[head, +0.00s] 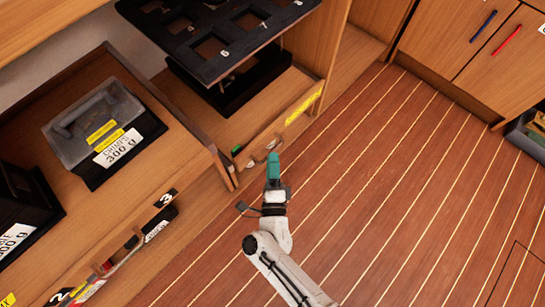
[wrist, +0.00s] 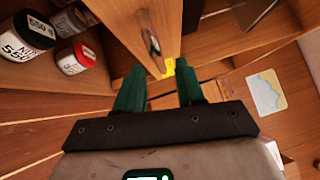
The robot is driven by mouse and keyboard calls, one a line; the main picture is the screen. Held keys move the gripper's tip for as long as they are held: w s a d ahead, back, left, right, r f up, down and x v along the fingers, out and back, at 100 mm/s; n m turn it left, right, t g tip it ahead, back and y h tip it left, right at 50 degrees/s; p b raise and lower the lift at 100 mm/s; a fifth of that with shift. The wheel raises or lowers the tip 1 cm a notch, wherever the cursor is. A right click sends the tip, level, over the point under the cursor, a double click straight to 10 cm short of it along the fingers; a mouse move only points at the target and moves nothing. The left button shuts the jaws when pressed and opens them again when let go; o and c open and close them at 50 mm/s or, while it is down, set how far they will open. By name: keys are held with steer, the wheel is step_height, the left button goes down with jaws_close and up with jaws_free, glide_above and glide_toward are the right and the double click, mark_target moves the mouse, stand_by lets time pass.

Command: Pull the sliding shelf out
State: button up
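My gripper (head: 273,160) shows teal fingers in the head view, close to a small metal handle (head: 272,144) on a wooden front. In the wrist view the two teal fingers of my gripper (wrist: 161,70) stand apart with nothing seen between them. A metal handle (wrist: 152,46) on a wooden panel lies just beyond the fingertips; I see no clear contact. The wooden front (head: 258,141) with a yellow label seems to belong to the sliding shelf, but I cannot be sure which board slides.
A shelf marked 3 (head: 167,199) holds a grey box labelled 300 g (head: 95,122) at left. A black tray with numbered openings (head: 215,45) is above. Jars (wrist: 75,58) stand left in the wrist view. Cabinets (head: 480,45) line the upper right. The plank floor (head: 400,180) is clear.

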steer(key=shift+w+a+r, duration=0.1)
steer(key=shift+w, duration=0.5)
steer(key=shift+w+a+r, duration=0.1)
steer(key=shift+w, duration=0.5)
steer(key=shift+c, duration=0.4)
jaws_close()
